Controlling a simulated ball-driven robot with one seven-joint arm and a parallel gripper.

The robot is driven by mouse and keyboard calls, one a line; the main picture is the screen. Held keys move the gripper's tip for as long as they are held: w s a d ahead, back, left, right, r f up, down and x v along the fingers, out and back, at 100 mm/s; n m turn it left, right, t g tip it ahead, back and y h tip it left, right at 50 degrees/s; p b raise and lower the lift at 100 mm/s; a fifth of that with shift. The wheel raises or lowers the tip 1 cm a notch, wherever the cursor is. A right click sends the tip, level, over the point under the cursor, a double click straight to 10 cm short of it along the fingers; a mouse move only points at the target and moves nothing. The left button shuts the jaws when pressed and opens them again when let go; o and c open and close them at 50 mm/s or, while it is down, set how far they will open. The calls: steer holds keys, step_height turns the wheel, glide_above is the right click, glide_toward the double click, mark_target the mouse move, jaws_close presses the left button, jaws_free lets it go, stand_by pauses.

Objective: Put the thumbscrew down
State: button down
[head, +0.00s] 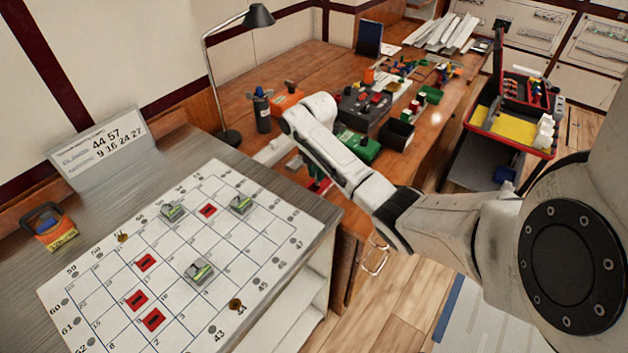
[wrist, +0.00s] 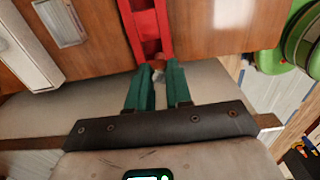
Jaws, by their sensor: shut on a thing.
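My gripper (wrist: 158,75) has two teal fingers, seen close up in the wrist view. They are shut on a small brownish thumbscrew (wrist: 158,67), of which only a bit shows between the fingertips. In the head view my own arm hides most of the gripper, beside the wooden bench. Two other brass-coloured thumbscrews are on the white numbered grid board, one near its left side (head: 122,237) and one near its front right (head: 236,304).
The grid board (head: 262,187) also carries grey-green breakers (head: 199,271) and red tags (head: 145,262). A number sign (head: 100,150) and an orange container (head: 48,228) stand behind and left of it. A red holder (wrist: 147,22) lies just beyond the fingertips. The wooden bench (head: 300,68) is cluttered.

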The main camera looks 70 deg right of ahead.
steer(key=shift+w+d+f, duration=0.15)
steer(key=shift+w+f, duration=0.4)
steer(key=shift+f, duration=1.65)
steer(key=shift+f, duration=0.15)
steer(key=c, duration=1)
jaws_free()
steer(key=shift+c, duration=0.2)
step_height(320, 180, up, 12)
steer(key=shift+r, duration=0.2)
